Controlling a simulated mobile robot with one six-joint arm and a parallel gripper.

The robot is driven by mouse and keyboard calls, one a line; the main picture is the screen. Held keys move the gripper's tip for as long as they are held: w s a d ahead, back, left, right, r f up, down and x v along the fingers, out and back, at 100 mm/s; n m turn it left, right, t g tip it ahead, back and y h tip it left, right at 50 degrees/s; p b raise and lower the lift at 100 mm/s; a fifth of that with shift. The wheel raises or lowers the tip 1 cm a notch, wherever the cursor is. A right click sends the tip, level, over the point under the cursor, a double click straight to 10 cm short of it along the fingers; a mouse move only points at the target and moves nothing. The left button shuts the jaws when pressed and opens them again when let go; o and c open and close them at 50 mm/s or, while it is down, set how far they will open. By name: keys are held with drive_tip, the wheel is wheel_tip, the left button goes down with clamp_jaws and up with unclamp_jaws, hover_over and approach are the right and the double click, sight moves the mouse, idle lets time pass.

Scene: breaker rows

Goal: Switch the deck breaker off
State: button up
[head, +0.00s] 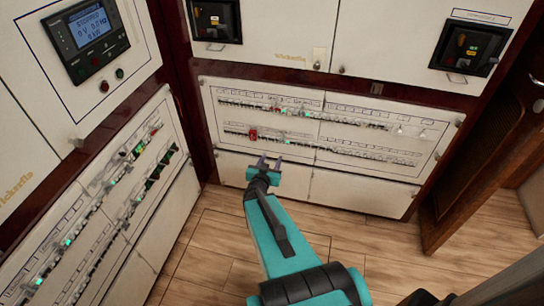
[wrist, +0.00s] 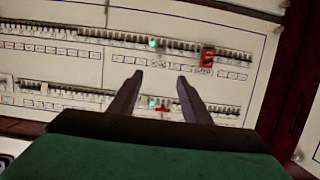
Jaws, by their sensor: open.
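The breaker panel (head: 320,105) is a cream board with two rows of small breakers, also in the wrist view (wrist: 60,12), where it appears upside down. The labels are too small to read, so I cannot tell which breaker is the deck one. A red block (head: 252,134) sits on the lower row towards the left; it shows at the upper right in the wrist view (wrist: 207,58). A green light (head: 287,141) is lit on the same row, also in the wrist view (wrist: 152,42). My gripper (head: 265,161) is open and empty in front of the panel's lower part; its fingers frame the rows in the wrist view (wrist: 160,80).
A second breaker panel (head: 110,215) with several green lights stands on the left, below a display unit (head: 92,27). Two black units (head: 216,20) (head: 470,47) are set in the cabinets above. A wooden louvred door (head: 490,150) is at right. The wood floor (head: 370,235) is clear.

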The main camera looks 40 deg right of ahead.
drive_tip(key=p+v, duration=1.1)
drive_tip(key=p, duration=0.1)
drive_tip(key=shift+s+a+p, duration=0.15)
drive_tip(key=shift+p, duration=0.25)
idle(0.4)
idle(0.4)
